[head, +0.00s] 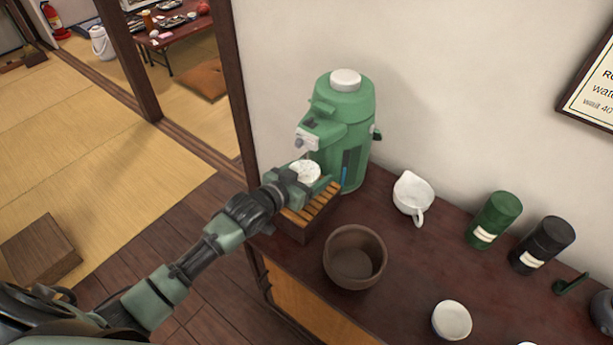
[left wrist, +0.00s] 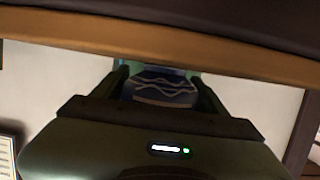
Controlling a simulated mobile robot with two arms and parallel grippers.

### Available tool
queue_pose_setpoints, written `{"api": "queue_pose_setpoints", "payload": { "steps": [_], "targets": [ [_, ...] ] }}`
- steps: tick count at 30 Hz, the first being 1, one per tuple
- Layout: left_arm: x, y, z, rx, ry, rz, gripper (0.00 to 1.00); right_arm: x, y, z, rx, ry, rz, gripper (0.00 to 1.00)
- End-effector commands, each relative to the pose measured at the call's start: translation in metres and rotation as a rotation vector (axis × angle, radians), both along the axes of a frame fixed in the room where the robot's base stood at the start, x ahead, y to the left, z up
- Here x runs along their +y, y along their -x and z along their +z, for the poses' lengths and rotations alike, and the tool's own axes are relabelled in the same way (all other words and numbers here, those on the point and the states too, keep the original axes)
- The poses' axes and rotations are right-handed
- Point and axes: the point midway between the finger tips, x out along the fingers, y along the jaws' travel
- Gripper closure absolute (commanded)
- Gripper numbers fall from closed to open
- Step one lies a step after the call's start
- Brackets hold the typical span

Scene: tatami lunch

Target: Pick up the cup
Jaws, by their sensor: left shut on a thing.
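The cup (head: 305,170) shows a pale, speckled round top in the head view, in front of the green dispenser (head: 345,135) and below its spout. In the left wrist view the cup (left wrist: 163,88) is dark blue with white wavy lines. My left gripper (head: 304,180) is shut on it, with a finger on each side. The cup is over the slatted wooden stand (head: 318,208); whether it touches the slats I cannot tell. My gripper hides much of its side in the head view. My right gripper is out of view.
On the dark counter (head: 410,270) are a brown bowl (head: 355,258), a white spouted pitcher (head: 413,196), a green canister (head: 494,219), a black canister (head: 541,245) and another pale cup (head: 452,320). The wall is close behind. A wooden post (head: 240,80) stands left of the dispenser.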

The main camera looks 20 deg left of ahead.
Motion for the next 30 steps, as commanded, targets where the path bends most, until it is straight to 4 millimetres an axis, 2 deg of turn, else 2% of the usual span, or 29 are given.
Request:
{"api": "queue_pose_setpoints", "payload": {
  "steps": [10, 21, 30],
  "targets": [
    [0.0, 0.0, 0.008, -0.001, -0.001, 0.0, 0.75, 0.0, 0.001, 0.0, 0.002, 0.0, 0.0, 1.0],
    [0.0, -0.001, 0.038, -0.003, 0.0, 0.001, 0.75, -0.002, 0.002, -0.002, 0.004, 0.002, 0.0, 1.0],
    [0.013, 0.035, 0.034, 0.001, -0.002, 0.001, 0.75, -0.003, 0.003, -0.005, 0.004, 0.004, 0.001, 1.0]
  ]
}}
